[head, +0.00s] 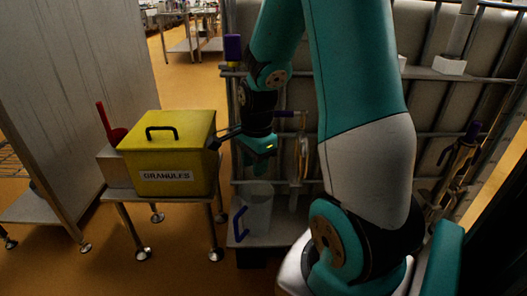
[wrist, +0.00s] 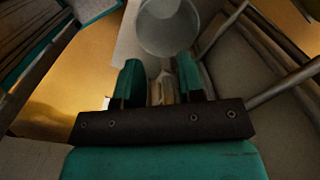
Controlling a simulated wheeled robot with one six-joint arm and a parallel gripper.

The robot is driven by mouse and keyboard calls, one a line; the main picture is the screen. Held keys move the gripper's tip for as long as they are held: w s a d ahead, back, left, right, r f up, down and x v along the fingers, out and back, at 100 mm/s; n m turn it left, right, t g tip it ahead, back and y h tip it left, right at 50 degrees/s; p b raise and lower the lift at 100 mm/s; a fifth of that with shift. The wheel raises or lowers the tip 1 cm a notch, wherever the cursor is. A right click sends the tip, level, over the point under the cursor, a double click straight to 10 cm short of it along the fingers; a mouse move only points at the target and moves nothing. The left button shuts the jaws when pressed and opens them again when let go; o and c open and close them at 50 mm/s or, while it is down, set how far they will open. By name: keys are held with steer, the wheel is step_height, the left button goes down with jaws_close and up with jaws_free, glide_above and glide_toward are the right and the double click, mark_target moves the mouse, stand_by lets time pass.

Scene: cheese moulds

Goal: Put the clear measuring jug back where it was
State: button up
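The clear measuring jug (head: 258,211) stands upright on a low grey ledge, with its blue handle (head: 240,225) on the left side. In the wrist view the round mouth of the jug (wrist: 168,28) shows beyond my fingertips, near the top edge. My gripper (wrist: 161,66) has its two teal fingers apart, with nothing held between them. In the head view my gripper (head: 261,150) hangs above the jug, apart from it. Its fingertips are hard to make out there.
A yellow box labelled GRANULES (head: 168,158) stands on a small metal table (head: 125,194) to the left. A red scoop (head: 110,125) is behind it. A metal rack with rails (head: 430,85) rises behind my arm. Open floor (head: 185,250) lies in front.

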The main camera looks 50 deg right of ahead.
steer(key=a+r+n+y, duration=0.1)
steer(key=a+r+n, duration=0.4)
steer(key=a+n, duration=0.4)
steer(key=s+a+r+n+y, duration=0.1)
steer(key=s+a+r+n, duration=0.3)
steer(key=a+n, duration=0.5)
steer(key=s+a+r+n+y, duration=0.2)
steer(key=s+a+r+n, duration=0.2)
steer(key=s+a+n, duration=0.4)
steer(key=shift+a+n+g, duration=0.3)
steer(key=shift+a+n, duration=0.05)
steer(key=shift+n, duration=0.55)
steer(key=shift+a+r, duration=0.1)
